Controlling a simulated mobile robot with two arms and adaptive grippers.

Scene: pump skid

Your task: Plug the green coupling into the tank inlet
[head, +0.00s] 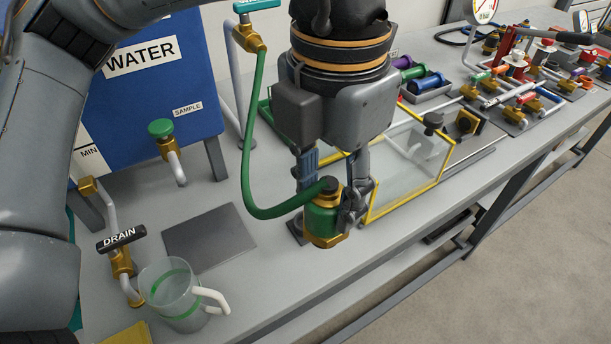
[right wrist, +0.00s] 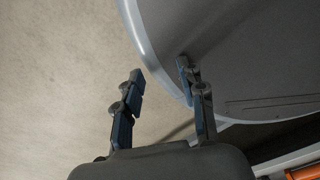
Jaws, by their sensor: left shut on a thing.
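My left gripper (head: 333,190) is shut on the green coupling (head: 322,222), a green body with brass ends, in the middle of the head view. The coupling is roughly upright over the front part of the bench; I cannot tell whether it touches anything below. A green hose (head: 250,150) loops from it up to a brass valve (head: 249,38) with a teal handle. The blue WATER tank (head: 150,80) stands at the back left. I cannot make out a tank inlet for certain. My right gripper (right wrist: 160,76) shows only in the right wrist view, open and empty.
A clear yellow-edged box (head: 405,165) stands just right of the coupling. A jug (head: 178,300) sits under the DRAIN valve (head: 121,262) at the front left. A green-knobbed sample tap (head: 161,129) juts from the tank. Valves and gauges crowd the right.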

